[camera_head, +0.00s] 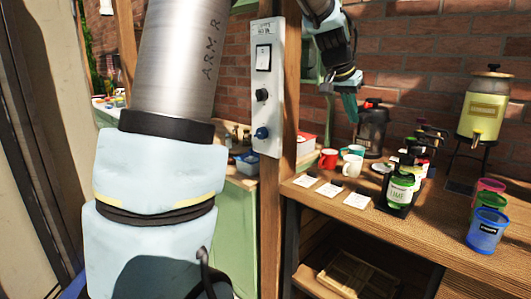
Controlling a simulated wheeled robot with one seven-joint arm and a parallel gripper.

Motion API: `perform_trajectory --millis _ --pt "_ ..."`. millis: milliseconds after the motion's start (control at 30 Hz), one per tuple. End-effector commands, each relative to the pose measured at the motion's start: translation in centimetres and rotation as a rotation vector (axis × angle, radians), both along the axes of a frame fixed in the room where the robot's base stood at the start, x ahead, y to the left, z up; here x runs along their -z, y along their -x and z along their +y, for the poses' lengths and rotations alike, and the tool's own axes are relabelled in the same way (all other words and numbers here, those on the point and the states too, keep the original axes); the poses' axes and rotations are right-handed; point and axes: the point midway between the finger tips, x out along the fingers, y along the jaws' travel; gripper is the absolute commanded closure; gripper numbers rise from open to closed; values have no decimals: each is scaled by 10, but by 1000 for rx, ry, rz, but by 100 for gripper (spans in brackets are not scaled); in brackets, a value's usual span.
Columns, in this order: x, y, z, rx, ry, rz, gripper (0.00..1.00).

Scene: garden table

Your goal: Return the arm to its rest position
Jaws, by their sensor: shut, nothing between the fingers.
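My arm (160,180) fills the left and middle of the head view, with its large pale blue and metal links close to the camera. My gripper (348,98) is at the top centre right, in front of the brick wall and above the back of the wooden table (340,206). Its teal fingers point down and are shut with nothing held. The links between the near arm and the gripper are partly out of the frame.
A post carries a switch panel (267,90) left of the gripper. Below and right stand a dark pot (371,132), mugs (328,159), a labelled green pump bottle (401,187), colored cups (486,230) and a yellow drink dispenser (486,108). White cards (330,190) lie near the table's front.

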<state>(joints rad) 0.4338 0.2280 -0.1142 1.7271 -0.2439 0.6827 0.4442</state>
Motion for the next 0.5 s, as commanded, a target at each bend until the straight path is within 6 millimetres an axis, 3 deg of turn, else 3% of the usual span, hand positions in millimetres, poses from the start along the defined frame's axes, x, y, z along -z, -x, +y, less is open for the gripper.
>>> perform_trajectory --millis 167,267,400,500 --pt "48 12 71 -152 -58 72 100" --pt "83 31 126 -274 -99 129 100" --pt "132 76 203 -452 -150 214 100" --pt "159 114 245 -563 -177 271 100"
